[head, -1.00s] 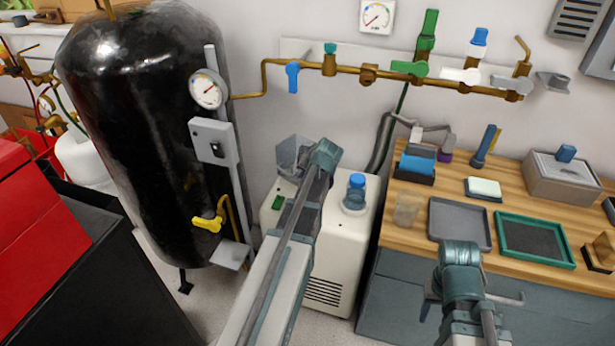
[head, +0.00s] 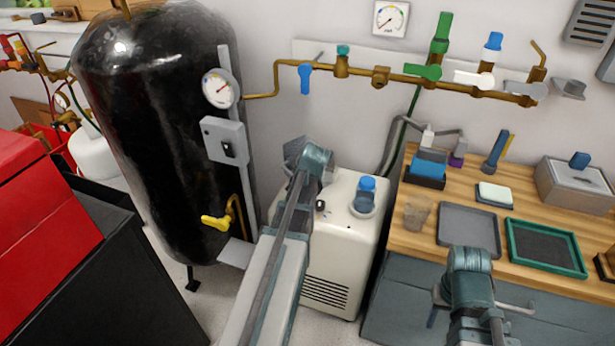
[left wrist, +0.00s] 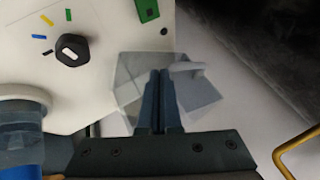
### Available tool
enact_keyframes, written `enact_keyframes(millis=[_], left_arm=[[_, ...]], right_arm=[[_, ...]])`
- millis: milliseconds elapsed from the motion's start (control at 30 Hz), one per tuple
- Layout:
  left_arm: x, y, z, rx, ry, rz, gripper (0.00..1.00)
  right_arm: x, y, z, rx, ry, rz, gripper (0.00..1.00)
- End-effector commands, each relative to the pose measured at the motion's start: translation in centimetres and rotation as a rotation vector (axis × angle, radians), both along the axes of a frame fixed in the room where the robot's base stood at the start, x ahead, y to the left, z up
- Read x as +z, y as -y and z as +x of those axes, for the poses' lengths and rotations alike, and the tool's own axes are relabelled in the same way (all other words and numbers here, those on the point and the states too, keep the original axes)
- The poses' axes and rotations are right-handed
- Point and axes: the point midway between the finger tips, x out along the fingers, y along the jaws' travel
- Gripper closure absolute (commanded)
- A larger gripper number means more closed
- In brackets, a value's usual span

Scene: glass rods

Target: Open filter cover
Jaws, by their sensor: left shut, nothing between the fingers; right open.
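A see-through cover (left wrist: 130,85) with a pale grey handle (left wrist: 188,67) sits at the edge of the white machine (left wrist: 105,20) in the left wrist view. In the head view, part of the see-through cover (head: 293,150) shows beside my left wrist, which hides the rest. My left gripper (left wrist: 160,74) is shut and empty; its fingertips overlap the cover just left of the handle. I cannot tell whether they touch it. My right gripper (head: 470,290) is open and empty in front of the wooden bench; its fingertips are hard to make out.
A blue-capped clear bowl (head: 365,200) and a black dial (left wrist: 73,49) are on the white machine. A black tank (head: 155,130) with a yellow valve handle (head: 215,222) stands to its left. The bench (head: 420,235) with trays stands right. A brass pipe (left wrist: 295,150) shows at lower right.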

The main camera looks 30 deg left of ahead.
Motion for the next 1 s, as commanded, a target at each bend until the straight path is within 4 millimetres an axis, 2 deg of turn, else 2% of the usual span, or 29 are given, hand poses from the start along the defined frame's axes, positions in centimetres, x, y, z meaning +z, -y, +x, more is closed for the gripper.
enact_keyframes(millis=[100,533,733,1000], left_arm=[[0.0,-1.8,-1.1,-0.076,0.002,0.0,1.0],[0.0,-8.2,-2.5,-0.073,0.0,0.0,1.0],[0.0,-10.1,-2.5,-0.074,0.0,0.0,1.0],[0.0,-11.3,-2.5,-0.075,0.0,0.001,1.0]], right_arm=[[0.0,0.0,0.0,0.0,0.0,0.0,0.5],[0.0,0.0,0.0,0.0,0.0,0.0,0.5],[0.0,0.0,0.0,0.0,0.0,0.0,0.5],[0.0,0.0,0.0,0.0,0.0,0.0,0.5]])
